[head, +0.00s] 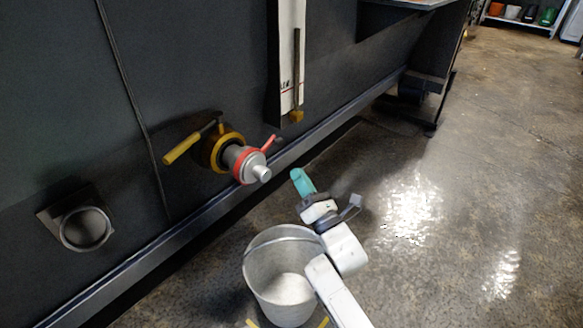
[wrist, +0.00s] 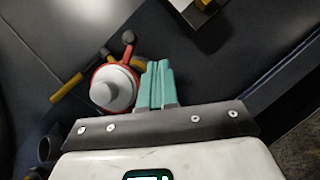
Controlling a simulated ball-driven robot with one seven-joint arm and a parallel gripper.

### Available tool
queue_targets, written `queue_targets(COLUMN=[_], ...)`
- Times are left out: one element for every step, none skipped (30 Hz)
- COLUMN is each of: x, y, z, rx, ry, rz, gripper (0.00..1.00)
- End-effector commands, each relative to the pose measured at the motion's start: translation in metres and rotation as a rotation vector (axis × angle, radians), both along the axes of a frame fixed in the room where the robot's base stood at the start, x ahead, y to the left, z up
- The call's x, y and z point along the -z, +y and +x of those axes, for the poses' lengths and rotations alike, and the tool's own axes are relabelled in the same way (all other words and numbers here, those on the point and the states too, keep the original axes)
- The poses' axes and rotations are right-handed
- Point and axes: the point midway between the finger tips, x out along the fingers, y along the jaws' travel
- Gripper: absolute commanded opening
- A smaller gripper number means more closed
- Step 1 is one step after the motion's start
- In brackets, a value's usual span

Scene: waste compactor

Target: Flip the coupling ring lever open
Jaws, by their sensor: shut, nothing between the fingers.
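The coupling ring (head: 247,166) is a red band around a grey metal coupling on the dark wall's pipe outlet. Its short red lever (head: 268,143) sticks out to the upper right in the head view. The fingers also show in the wrist view (wrist: 158,80), pointing toward the wall.
A valve with a yellow handle (head: 182,149) sits behind the coupling. A metal bucket (head: 255,270) stands on the floor below, beside my arm. An open round pipe (head: 86,228) is at the left. The floor on the right is clear.

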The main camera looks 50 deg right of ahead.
Motion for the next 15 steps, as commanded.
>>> queue_targets(x=[0.004,0.007,0.011,0.014,0.017,0.02,0.022,0.025,0.027,0.029,0.03,0.031,0.032,0.032,0.033], y=[-0.001,0.0,0.0,-0.001,-0.001,-0.001,-0.001,-0.001,-0.001,-0.001,-0.001,-0.001,-0.002,-0.001,-0.002], z=[-0.01,-0.015,-0.022,-0.026,-0.031,-0.037,-0.04,-0.044,-0.048,-0.05,-0.052,-0.054,-0.056,-0.057,-0.058], rx=[0.002,0.001,0.0,-0.001,0.0,0.0,0.0,-0.001,-0.001,-0.001,-0.001,-0.002,-0.002,-0.002,-0.002], ry=[0.006,0.005,0.005,0.004,0.005,0.003,0.005,0.003,0.004,0.004,0.003,0.001,0.001,0.001,0.001], rz=[0.0,0.0,0.0,0.001,0.001,0.001,0.0,0.0,-0.001,-0.001,-0.001,-0.001,-0.001,-0.001,-0.001], gripper=[0.0,0.0,0.0,0.0,0.0,0.0,0.0,0.0,0.0,0.0,0.0,0.0,0.0,0.0,0.0])
